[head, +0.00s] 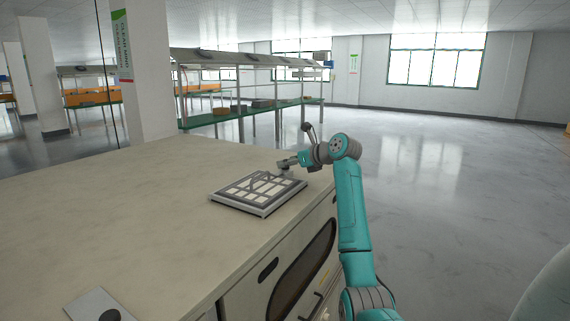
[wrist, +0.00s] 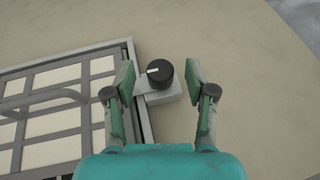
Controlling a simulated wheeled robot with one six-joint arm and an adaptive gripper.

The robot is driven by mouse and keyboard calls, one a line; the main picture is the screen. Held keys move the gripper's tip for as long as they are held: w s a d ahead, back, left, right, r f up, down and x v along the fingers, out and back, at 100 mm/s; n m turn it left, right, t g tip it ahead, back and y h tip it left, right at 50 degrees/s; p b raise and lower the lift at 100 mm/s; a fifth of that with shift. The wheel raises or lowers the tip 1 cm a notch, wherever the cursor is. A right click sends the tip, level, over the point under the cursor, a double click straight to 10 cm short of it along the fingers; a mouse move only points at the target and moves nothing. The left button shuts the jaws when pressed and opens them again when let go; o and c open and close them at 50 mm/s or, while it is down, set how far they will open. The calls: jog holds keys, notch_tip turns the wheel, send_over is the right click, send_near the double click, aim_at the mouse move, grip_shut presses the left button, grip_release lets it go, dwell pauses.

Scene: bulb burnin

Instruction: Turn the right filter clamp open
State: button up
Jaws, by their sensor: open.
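The right filter clamp (wrist: 160,73) is a round black knob with a pale mark on top. It sits on a light grey block (wrist: 166,95) at the edge of the filter frame. In the wrist view the mark points left. My gripper (wrist: 164,76) is open, with one finger on each side of the knob and gaps to both. The filter panel (head: 254,205) lies flat on the bench, with a grey grid, white cells and a handle; it also shows at left in the wrist view. In the head view my gripper (head: 281,163) is at the panel's far right corner, where it hides the clamp.
The beige bench top (head: 120,210) is mostly bare. A grey plate with a dark round part (head: 97,305) lies at its near left. A white pillar (head: 150,75) and a shelf rack (head: 255,105) stand behind. Open floor (head: 450,190) lies to the right.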

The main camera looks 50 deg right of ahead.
jog(key=shift+x, duration=1.1)
grip_shut()
jog(key=shift+h, duration=0.3)
jog(key=shift+a+m+h, duration=0.15)
jog(key=shift+m+h, duration=0.45)
jog(key=shift+m, duration=0.2)
jog(key=shift+m+g+h, duration=0.8)
jog(key=shift+m+h, duration=0.7)
jog(key=shift+h, duration=0.2)
